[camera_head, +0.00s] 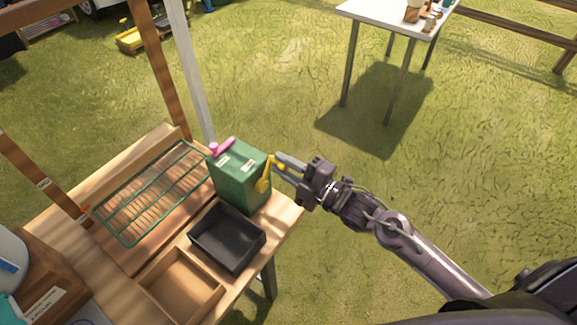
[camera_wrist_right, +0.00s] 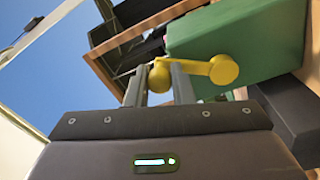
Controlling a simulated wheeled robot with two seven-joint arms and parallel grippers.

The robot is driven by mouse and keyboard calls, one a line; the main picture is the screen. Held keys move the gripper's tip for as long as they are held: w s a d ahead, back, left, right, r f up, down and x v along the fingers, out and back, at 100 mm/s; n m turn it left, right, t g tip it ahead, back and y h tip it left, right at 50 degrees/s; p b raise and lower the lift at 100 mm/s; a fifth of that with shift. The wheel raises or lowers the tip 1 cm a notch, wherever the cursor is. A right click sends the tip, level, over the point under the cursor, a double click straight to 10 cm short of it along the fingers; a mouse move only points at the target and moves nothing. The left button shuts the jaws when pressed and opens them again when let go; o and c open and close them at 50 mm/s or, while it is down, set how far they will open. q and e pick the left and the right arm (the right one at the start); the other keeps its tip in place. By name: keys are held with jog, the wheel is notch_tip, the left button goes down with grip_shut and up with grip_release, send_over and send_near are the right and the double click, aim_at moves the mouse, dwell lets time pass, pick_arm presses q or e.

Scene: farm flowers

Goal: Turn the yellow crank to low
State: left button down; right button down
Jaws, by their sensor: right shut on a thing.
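The yellow crank (camera_head: 264,175) sits on the right side of a green box (camera_head: 237,185) at the table's right edge. My right gripper (camera_head: 277,166) reaches in from the right and is shut on the crank's knob. In the right wrist view, the round yellow knob (camera_wrist_right: 159,76) is between the fingers of my right gripper (camera_wrist_right: 160,80), and the crank's hub (camera_wrist_right: 223,70) lies to the right against the green box (camera_wrist_right: 240,40). The box has small white labels, too small to read, and a pink handle (camera_head: 222,147) on top. My left gripper is not in view.
A black tray (camera_head: 205,243) stands in front of the box on the wooden table (camera_head: 285,212). A wooden tray (camera_head: 162,309) and a green wire rack (camera_head: 122,231) are to the left. A wooden post and a pale post rise behind.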

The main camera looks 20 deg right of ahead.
jog(key=shift+s+a+r+n, duration=0.2)
jog(key=shift+a+n, duration=0.1)
jog(key=shift+n, duration=0.3)
jog(key=shift+s+a+r+n, duration=0.15)
jog(key=shift+s+a+n, duration=0.1)
jog(key=shift+n, duration=0.35)
jog(key=shift+b, duration=0.3)
jog(key=c, duration=1.3)
grip_release()
jog(key=shift+o, duration=0.2)
jog(key=b+v, duration=0.1)
jog(key=v, duration=0.6)
jog(key=shift+s+d, duration=0.2)
jog(key=shift+s, duration=0.1)
